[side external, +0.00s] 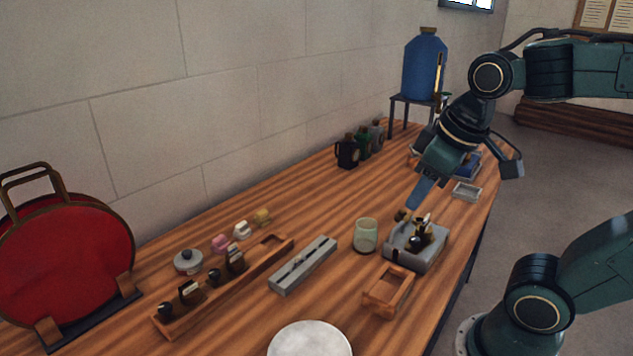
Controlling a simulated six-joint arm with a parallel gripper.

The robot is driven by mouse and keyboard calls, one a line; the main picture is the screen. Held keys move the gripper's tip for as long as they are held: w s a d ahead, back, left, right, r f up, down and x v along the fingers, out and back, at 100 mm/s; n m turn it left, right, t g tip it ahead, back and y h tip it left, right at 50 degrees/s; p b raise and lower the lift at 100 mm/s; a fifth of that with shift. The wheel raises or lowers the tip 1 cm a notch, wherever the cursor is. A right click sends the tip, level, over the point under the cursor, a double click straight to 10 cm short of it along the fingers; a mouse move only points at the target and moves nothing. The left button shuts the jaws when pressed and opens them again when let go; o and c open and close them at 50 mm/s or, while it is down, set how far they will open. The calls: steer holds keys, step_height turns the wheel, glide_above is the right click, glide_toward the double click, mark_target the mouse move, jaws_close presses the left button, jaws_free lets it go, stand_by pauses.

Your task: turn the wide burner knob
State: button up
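A grey box (430,252) stands near the right edge of the wooden table, with small black and brass fittings (419,236) on top. These look like the burner's parts, but I cannot tell which one is the wide knob. My gripper (404,213) points down and left at the box's far left corner, close to the fittings. Its fingers are small and dark-tipped here, and I cannot tell whether they touch anything or whether they are open or shut.
A pale green glass (365,236) stands just left of the box, and a small wooden frame (388,291) lies in front. A grey slotted block (303,265) and a long wooden rack (205,304) with black-topped pieces lie further left. A blue tank (424,66) stands behind.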

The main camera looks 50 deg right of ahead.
mark_target(414, 239)
steer(key=w+d+f+n+g, duration=0.1)
steer(key=w+d+f+g, duration=0.2)
steer(key=w+d+g, duration=0.1)
steer(key=w+d+f+n+g, duration=0.1)
steer(key=w+d+f+g, duration=0.2)
steer(key=w+d, duration=0.3)
steer(key=shift+d+f+n+g, duration=0.4)
steer(key=shift+d+g, duration=0.3)
steer(key=shift+d, duration=0.8)
steer(key=x, duration=1.3)
steer(key=shift+s+d+f, duration=0.1)
steer(key=shift+d+f, duration=0.15)
steer(key=shift+f, duration=0.1)
jaws_close()
